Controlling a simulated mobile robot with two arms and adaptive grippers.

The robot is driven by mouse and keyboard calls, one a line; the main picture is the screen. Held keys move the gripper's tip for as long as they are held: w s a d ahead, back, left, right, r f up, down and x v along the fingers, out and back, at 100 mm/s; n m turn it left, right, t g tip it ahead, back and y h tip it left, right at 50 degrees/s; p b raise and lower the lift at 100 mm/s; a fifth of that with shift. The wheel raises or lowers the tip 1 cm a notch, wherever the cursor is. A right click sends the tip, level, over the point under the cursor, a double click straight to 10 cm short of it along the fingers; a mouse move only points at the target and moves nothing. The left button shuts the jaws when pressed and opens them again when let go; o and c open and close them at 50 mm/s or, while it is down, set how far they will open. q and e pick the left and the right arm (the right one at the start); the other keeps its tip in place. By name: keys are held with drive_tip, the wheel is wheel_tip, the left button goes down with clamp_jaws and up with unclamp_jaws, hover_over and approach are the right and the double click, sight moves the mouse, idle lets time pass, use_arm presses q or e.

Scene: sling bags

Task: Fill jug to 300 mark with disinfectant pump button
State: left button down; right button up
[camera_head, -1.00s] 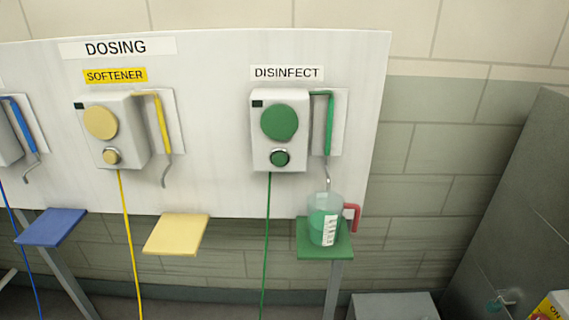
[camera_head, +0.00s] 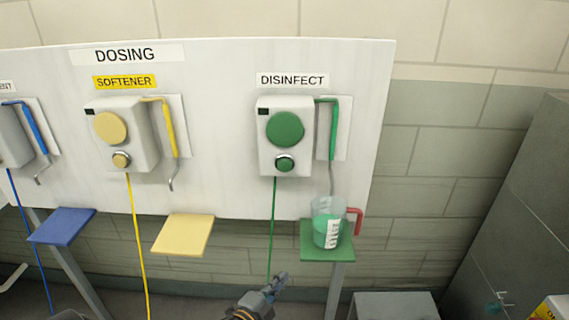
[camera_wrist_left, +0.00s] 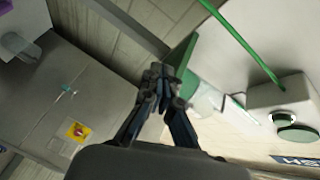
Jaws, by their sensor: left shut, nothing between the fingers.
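The jug (camera_head: 327,229) is clear with a red handle and a white scale strip. It stands upright on the green shelf (camera_head: 318,254), under the spout (camera_head: 332,178) of the disinfect pump. Green liquid fills its lower part; the marks are too small to read. The disinfect pump box (camera_head: 285,137) has a large green disc and a smaller green button (camera_head: 285,163) below it. My left gripper (camera_head: 279,282) is shut and empty, below and left of the green shelf. It also shows in the left wrist view (camera_wrist_left: 157,72). My right gripper is not in view.
The yellow softener pump (camera_head: 121,136) and yellow shelf (camera_head: 184,234) are to the left, with a blue shelf (camera_head: 63,225) farther left. A green hose (camera_head: 272,225) hangs below the disinfect pump. A grey cabinet (camera_head: 520,200) stands at right.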

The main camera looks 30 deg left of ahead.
sight(285, 165)
use_arm(q)
wheel_tip(285, 165, up, 29)
drive_tip(key=s+d+m+t+h+p, duration=0.1)
drive_tip(key=s+m+t+h, duration=0.1)
drive_tip(key=m+t, duration=0.4)
drive_tip(key=m+h, duration=0.1)
drive_tip(key=m, duration=0.2)
drive_tip(key=shift+d+m+p, duration=0.15)
drive_tip(key=shift+m+p, duration=0.15)
drive_tip(key=shift+p, duration=0.1)
drive_tip(key=w+a, duration=0.4)
drive_tip(key=w, duration=0.3)
drive_tip(key=shift+w+a+b, duration=0.25)
drive_tip(key=shift+a+b, duration=0.05)
drive_tip(key=shift+b, duration=0.05)
drive_tip(key=shift+w, duration=0.1)
drive_tip(key=shift+w+a, duration=0.25)
